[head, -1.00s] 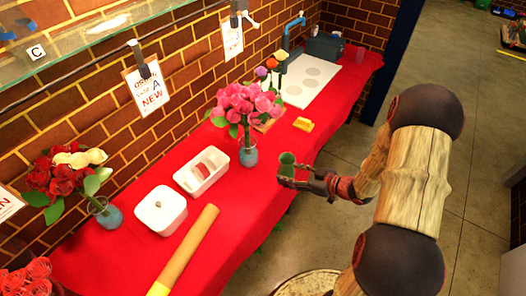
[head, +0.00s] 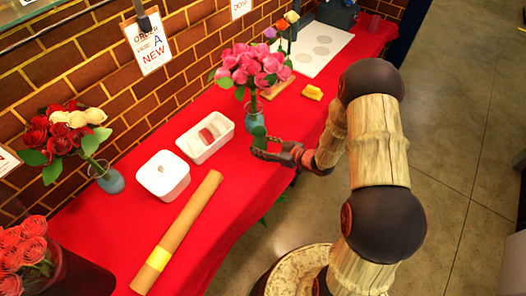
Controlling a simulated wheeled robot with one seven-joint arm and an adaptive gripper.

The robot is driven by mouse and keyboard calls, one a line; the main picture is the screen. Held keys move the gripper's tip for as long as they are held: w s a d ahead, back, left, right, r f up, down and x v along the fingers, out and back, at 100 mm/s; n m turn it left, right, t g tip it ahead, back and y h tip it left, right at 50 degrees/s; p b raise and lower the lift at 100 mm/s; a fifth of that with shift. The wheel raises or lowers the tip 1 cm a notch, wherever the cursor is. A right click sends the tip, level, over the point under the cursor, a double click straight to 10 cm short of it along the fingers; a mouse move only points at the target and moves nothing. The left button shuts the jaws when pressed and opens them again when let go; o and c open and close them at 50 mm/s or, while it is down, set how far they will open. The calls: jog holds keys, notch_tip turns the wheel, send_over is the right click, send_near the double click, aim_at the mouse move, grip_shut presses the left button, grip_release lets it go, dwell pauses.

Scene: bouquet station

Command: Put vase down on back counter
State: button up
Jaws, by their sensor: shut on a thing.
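A yellow block (head: 312,92) lies behind. Another vase (head: 110,181) holds red and white roses. Bare red cloth shows between roll and gripper.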

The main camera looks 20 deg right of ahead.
jog(key=shift+f+b, duration=0.6)
jog(key=shift+f, duration=0.85)
jog(key=shift+f, duration=0.2)
jog(key=o, duration=1.6)
jog(key=shift+o, duration=0.3)
